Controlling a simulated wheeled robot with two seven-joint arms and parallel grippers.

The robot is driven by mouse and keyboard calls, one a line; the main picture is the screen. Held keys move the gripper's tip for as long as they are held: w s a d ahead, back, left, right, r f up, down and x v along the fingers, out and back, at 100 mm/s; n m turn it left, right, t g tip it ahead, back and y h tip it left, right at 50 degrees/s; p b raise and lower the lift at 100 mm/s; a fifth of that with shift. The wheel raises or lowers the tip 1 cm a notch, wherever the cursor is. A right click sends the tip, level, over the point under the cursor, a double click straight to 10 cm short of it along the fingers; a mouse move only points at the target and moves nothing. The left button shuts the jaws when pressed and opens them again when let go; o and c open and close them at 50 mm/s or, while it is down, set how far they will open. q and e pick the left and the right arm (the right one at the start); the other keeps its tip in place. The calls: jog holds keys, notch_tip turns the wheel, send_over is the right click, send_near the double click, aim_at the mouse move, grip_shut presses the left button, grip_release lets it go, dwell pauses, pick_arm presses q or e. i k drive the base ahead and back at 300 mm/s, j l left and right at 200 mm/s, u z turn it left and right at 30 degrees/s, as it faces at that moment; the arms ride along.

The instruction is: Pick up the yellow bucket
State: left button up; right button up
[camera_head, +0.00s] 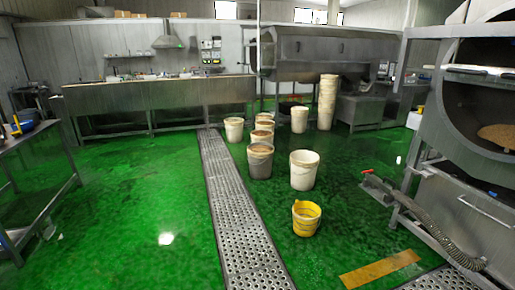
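The yellow bucket (306,218) stands upright on the wet green floor, right of the metal drain grating. It is smaller than the white buckets behind it, and its open top faces up. Its inside looks yellow, with a paler band around the outside. Nothing touches it. Neither of my grippers shows in the head view.
A white bucket (304,170) and a greyer bucket (260,160) stand behind it, with several more farther back. The drain grating (238,215) runs along its left. A large steel drum machine (465,130) with a hose (437,235) stands at right.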

aim_at(307, 214)
jog(key=i, duration=1.75)
jog(key=i+j+z, duration=0.1)
jog(key=i+z, duration=0.3)
jog(key=i+j+z, duration=0.25)
jog(key=i+z, duration=0.15)
jog(key=i+j+z, duration=0.4)
jog(key=i, duration=0.15)
